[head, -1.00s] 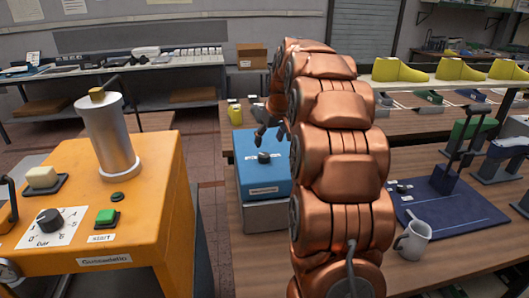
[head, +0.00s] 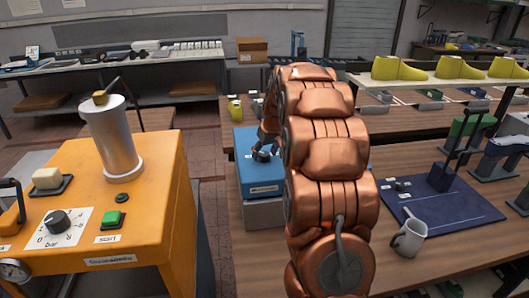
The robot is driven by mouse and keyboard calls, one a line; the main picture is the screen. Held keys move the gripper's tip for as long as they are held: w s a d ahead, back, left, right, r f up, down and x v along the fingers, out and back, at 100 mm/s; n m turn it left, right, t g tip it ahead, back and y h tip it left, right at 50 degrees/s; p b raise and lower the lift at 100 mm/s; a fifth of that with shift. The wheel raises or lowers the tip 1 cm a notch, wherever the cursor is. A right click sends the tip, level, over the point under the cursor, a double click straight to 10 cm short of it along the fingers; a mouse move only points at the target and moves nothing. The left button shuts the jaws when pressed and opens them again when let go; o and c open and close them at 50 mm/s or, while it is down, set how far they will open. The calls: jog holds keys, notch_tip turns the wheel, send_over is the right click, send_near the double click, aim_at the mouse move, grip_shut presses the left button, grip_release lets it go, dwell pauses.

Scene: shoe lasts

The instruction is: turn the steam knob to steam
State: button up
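A blue box (head: 250,188) stands on the wooden bench left of my copper arm. A dark knob (head: 262,156) sits on its top face beside a small pale label; the label is too small to read. My gripper (head: 264,148) is at the knob, pointing down, its dark fingers just above or around it. I cannot tell whether the fingers touch the knob or how far they are closed. My arm hides the right side of the gripper.
An orange machine (head: 160,200) with a metal cylinder, a green start button and a bar dial (head: 57,222) stands at left. A grey mug (head: 409,238) and a dark blue mat (head: 455,215) lie right of my arm. Yellow shoe lasts (head: 398,69) line a shelf behind.

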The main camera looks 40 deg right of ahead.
jog(key=c, duration=0.9)
jog(key=shift+f+m+b, duration=0.1)
jog(key=shift+m+b, duration=0.2)
jog(key=shift+b, duration=0.05)
jog(key=m+h+b, duration=0.1)
jog(key=m+b, duration=0.1)
jog(key=shift+f+m, duration=0.1)
jog(key=shift+m, duration=0.3)
jog(key=m+g+h+b, duration=0.1)
jog(key=m+b, duration=0.1)
jog(key=m+h+b, duration=0.1)
jog(key=m+b, duration=0.1)
jog(key=m, duration=0.1)
jog(key=shift+w+a+m+g, duration=0.15)
jog(key=shift+m+g, duration=0.15)
jog(key=shift+g, duration=0.1)
jog(key=m+g+b, duration=0.1)
jog(key=m, duration=0.1)
jog(key=m+g+b, duration=0.1)
jog(key=m+b, duration=0.1)
jog(key=m, duration=0.1)
jog(key=shift+w+a+h, duration=0.15)
jog(key=shift+w+h, duration=0.05)
jog(key=shift+h, duration=0.2)
jog(key=shift+m+g+b, duration=0.6)
jog(key=shift+m+b, duration=0.1)
jog(key=shift+m, duration=1.1)
jog(key=shift+r+m, duration=0.2)
jog(key=shift+m, duration=0.1)
